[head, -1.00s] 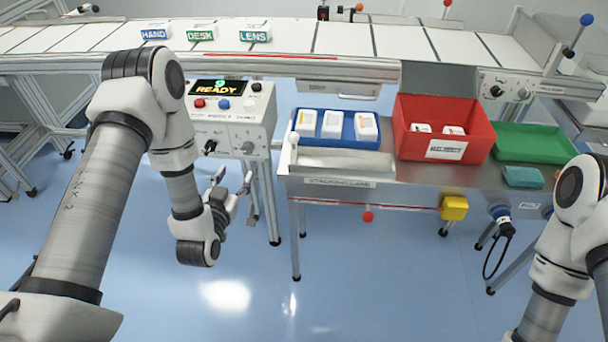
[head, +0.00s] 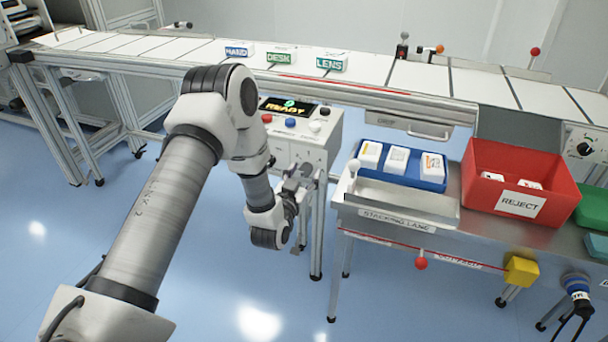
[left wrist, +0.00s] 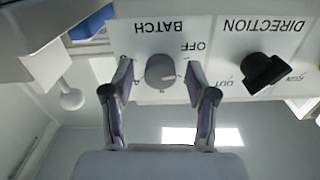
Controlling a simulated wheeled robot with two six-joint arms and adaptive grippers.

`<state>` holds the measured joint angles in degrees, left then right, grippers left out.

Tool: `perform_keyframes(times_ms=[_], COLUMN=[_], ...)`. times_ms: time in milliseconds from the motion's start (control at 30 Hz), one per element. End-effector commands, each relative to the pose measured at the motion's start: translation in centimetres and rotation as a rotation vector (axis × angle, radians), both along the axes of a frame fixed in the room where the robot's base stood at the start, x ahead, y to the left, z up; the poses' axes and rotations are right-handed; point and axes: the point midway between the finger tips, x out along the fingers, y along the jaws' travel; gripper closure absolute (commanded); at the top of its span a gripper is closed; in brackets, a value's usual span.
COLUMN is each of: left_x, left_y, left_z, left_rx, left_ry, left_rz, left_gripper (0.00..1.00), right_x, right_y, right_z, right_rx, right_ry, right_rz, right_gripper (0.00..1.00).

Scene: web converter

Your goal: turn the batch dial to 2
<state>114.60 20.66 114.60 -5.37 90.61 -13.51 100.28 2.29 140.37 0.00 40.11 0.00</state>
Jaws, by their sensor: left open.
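The grey round batch dial (left wrist: 160,71) shows in the left wrist view under the upside-down label BATCH, with OFF printed beside it. My left gripper (left wrist: 159,80) is open, with one finger on each side of the dial. Small gaps seem to remain between the fingers and the dial; I cannot tell whether they touch it. The dial's setting is not clear. In the head view the left gripper (head: 304,183) is at the front of the control box (head: 311,152), and the dial is hidden there. My right gripper is out of view.
A black direction knob (left wrist: 265,72) sits beside the dial. A lit READY display (head: 288,107) and several buttons top the box. A blue tray (head: 402,171) with white boxes and a red reject bin (head: 520,180) stand to the right. The conveyor (head: 190,52) runs behind.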

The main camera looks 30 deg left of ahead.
Motion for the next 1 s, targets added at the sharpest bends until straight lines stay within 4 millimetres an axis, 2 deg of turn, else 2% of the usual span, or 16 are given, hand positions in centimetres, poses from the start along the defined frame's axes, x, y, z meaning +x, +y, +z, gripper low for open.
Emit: perform_keyframes(times_ms=[100, 167, 200, 267, 300, 667, 1000], left_x=[0.0, 0.0, 0.0, 0.0, 0.0, 0.0, 0.0], left_y=[0.0, 0.0, 0.0, 0.0, 0.0, 0.0, 0.0], left_z=[0.0, 0.0, 0.0, 0.0, 0.0, 0.1, 0.3], left_rx=[0.000, 0.000, 0.000, 0.000, 0.000, 0.025, 0.198], left_ry=[0.000, 0.000, 0.000, 0.000, 0.000, 0.006, 0.049], left_rz=[0.000, 0.000, 0.000, 0.000, 0.000, 0.000, 0.000], left_gripper=[0.43, 0.60, 0.75, 0.96, 1.00, 1.00, 1.00], right_x=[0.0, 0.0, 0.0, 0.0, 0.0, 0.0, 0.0], right_y=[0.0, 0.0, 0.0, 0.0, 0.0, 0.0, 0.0], right_z=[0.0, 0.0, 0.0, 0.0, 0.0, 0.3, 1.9], right_rx=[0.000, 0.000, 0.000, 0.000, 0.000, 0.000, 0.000], right_ry=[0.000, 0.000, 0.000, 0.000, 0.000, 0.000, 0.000], right_rz=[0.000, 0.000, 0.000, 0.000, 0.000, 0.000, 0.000], right_gripper=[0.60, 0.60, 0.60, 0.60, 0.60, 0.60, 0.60])
